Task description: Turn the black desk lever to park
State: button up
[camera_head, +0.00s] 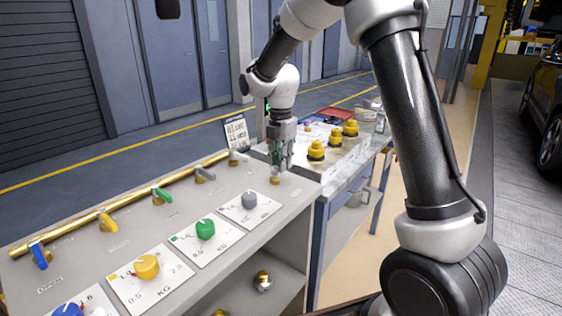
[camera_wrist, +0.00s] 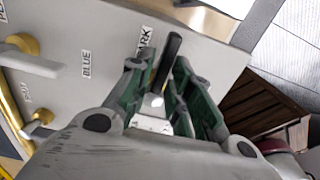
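My gripper (camera_head: 279,158) points down at the far right end of the grey desk (camera_head: 125,262) in the head view. In the wrist view the black lever (camera_wrist: 174,45) lies between its two green-sided fingers (camera_wrist: 162,82). The fingers stand partly apart, one on each side of the lever; whether either touches it is hard to tell. The lever's free end points up in the picture, just right of a label ending in "ARK" (camera_wrist: 146,40), its first letter unclear. In the head view the gripper hides the lever, and a small brass base (camera_head: 275,179) shows below it.
Blue (camera_head: 40,256), yellow (camera_head: 107,221), green (camera_head: 161,195) and grey (camera_head: 204,174) valve levers line the brass pipe. Dials, including a green one (camera_head: 205,229), sit in front. A small sign (camera_head: 237,132) stands behind the desk. A side table holds yellow-topped items (camera_head: 333,139).

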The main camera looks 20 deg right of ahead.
jog(key=shift+o, duration=1)
jog(key=shift+r, duration=0.15)
notch_tip(320, 180, up, 12)
